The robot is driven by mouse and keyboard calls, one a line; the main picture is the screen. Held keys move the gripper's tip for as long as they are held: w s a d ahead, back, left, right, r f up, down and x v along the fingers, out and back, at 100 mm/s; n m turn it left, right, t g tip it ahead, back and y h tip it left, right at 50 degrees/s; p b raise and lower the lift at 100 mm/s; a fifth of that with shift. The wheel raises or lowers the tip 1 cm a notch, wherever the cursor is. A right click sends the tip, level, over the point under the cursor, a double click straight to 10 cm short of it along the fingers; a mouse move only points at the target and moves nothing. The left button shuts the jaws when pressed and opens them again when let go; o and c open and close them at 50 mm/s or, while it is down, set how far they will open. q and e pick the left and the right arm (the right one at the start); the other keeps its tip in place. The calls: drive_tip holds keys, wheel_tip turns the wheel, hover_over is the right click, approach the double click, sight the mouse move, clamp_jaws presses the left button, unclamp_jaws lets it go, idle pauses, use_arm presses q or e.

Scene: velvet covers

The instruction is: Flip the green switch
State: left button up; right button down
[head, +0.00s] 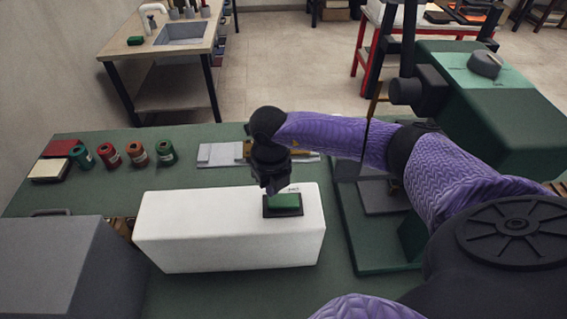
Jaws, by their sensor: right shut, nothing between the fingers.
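The green switch (284,201) is a small green rocker in a black frame on top of a white box (190,222), which lies on the green work table. A small label shows just behind the switch, partly covered. My right gripper (270,190) is shut and empty, pointing down at the back left edge of the switch. I cannot tell whether its tips touch the switch. My left gripper is not in view.
Several thread spools (109,155) and red and cream blocks (62,147) stand at the back left. A grey box (60,262) fills the front left. A dark green machine (490,105) stands to the right. Table space behind the white box is partly clear.

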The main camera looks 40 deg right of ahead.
sight(273, 199)
drive_tip(key=shift+f+b, duration=1.05)
drive_tip(key=shift+f, duration=0.3)
idle(0.4)
wheel_tip(273, 199, up, 7)
drive_tip(key=p, duration=0.6)
drive_tip(key=shift+r, duration=0.15)
